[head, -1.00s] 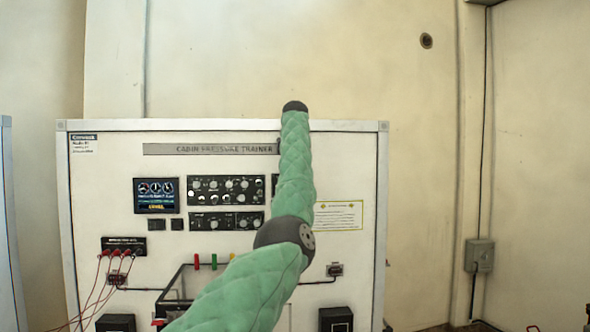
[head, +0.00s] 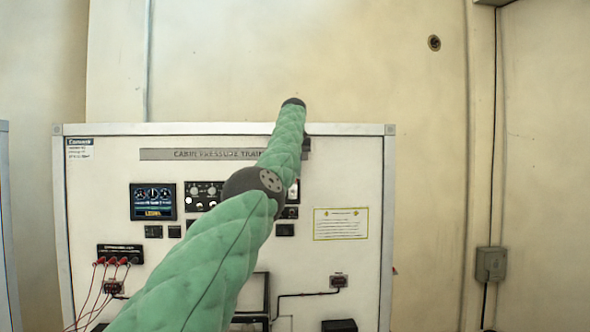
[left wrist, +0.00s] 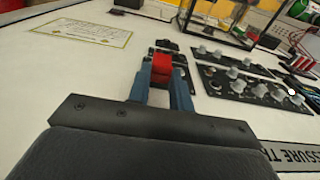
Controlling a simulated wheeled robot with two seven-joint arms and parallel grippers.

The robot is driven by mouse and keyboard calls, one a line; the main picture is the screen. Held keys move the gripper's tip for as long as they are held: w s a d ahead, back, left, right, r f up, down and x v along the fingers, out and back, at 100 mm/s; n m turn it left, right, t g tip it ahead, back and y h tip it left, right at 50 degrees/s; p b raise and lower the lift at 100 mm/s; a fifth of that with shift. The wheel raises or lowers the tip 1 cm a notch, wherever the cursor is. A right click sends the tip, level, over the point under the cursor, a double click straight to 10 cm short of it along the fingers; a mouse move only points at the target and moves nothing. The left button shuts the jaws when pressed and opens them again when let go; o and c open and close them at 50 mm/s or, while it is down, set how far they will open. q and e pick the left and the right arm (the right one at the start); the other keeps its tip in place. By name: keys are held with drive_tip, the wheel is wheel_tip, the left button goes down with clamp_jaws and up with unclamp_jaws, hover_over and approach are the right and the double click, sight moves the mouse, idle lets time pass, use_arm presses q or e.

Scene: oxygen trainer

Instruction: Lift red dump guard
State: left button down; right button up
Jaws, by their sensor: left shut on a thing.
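The red dump guard (left wrist: 162,66) shows in the left wrist view as a small red block on a black panel. My left gripper (left wrist: 163,76) has its two blue-grey fingers on either side of the guard and is shut on it. In the head view my green padded left arm reaches up across the trainer panel (head: 100,215), and it hides the guard and the gripper's fingers. My right gripper is in neither view.
Knob panels (left wrist: 240,88) lie close to the right of the fingers in the left wrist view. Red plugs with leads (head: 112,261) hang at the panel's lower left. A yellow-edged label (head: 341,224) is on the right. Bare wall rises above the trainer.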

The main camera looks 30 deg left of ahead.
use_arm(q)
drive_tip(key=shift+w, duration=0.1)
idle(0.3)
drive_tip(key=c, duration=1.4)
unclamp_jaws()
drive_tip(key=shift+c, duration=0.2)
drive_tip(key=shift+o, duration=0.4)
drive_tip(key=shift+w+f, duration=0.1)
